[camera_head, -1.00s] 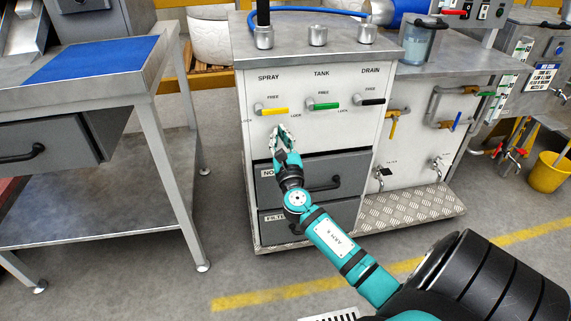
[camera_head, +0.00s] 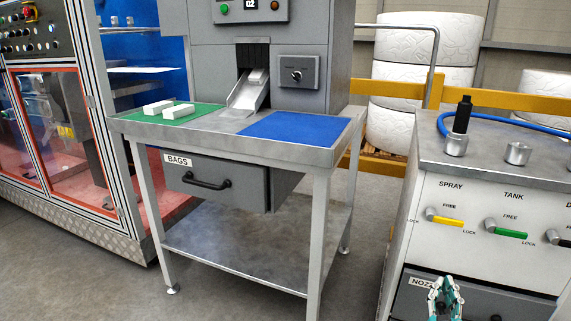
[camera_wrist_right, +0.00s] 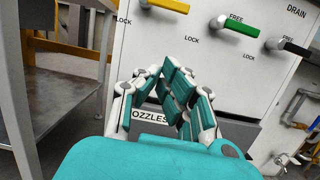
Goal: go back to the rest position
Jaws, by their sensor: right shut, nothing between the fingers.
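My right gripper (camera_head: 445,292) shows at the bottom right of the head view, in front of the nozzle drawer (camera_head: 412,283) of the white cabinet. It is shut and empty. In the right wrist view its teal fingers (camera_wrist_right: 168,78) meet at the tips, with the drawer label (camera_wrist_right: 150,117) partly hidden behind them. The yellow spray handle (camera_head: 444,217) and green tank handle (camera_head: 506,232) are above the gripper and apart from it. My left gripper is not in view.
A grey table (camera_head: 318,157) with a bags drawer (camera_head: 215,183), a blue mat (camera_head: 296,127) and a green mat (camera_head: 190,115) stands left of the cabinet. White boxes (camera_head: 178,112) lie on the green mat. An orange-framed machine (camera_head: 82,140) stands far left. Floor in front is clear.

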